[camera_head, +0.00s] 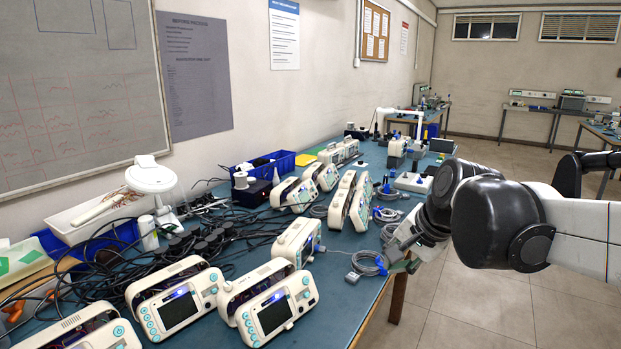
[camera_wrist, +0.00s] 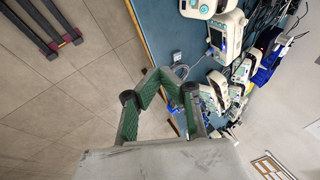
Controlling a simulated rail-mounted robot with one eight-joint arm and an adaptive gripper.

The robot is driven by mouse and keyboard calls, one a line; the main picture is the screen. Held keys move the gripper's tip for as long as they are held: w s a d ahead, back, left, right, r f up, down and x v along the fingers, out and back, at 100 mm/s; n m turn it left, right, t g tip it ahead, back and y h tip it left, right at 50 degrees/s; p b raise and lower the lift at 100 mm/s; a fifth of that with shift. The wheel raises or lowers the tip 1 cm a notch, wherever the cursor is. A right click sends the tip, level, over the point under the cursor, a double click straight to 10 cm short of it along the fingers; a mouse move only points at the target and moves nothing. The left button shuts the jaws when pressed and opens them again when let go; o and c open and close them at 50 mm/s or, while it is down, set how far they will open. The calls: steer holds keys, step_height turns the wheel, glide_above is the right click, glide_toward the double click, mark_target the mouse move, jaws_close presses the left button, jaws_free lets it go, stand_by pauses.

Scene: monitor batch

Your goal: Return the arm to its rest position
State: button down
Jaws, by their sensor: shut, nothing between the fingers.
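My arm comes in from the right in the head view, with its dark wrist joints in front of the bench's right edge. My gripper (camera_head: 385,268) is at the end of it, low beside that edge, and partly hard to make out against the cables. In the wrist view my gripper (camera_wrist: 158,78) shows its green fingers folded together at the tips, with nothing held between them. The blue bench top (camera_head: 345,285) lies just left of the gripper in the head view. I cannot tell the exact gap between gripper and bench.
Several white monitors (camera_head: 275,308) stand along the bench with coiled grey cables near its edge. Black cables (camera_head: 85,275) are heaped at the left, with a blue bin (camera_head: 268,166) farther back. The tiled floor (camera_head: 470,310) right of the bench is clear.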

steer(key=s+d+f+n+h, duration=0.1)
steer(key=s+n, duration=0.1)
steer(key=s, duration=0.4)
steer(key=s+d+f+n+t, duration=0.1)
steer(key=s+f+n, duration=0.1)
steer(key=s, duration=0.4)
steer(key=s+d+f+n+h, duration=0.1)
steer(key=s+f+n, duration=0.1)
steer(key=s+n, duration=0.2)
steer(key=shift+s+d+f+t+h, duration=0.15)
steer(key=shift+s+d+t+h, duration=0.15)
steer(key=shift+s, duration=0.6)
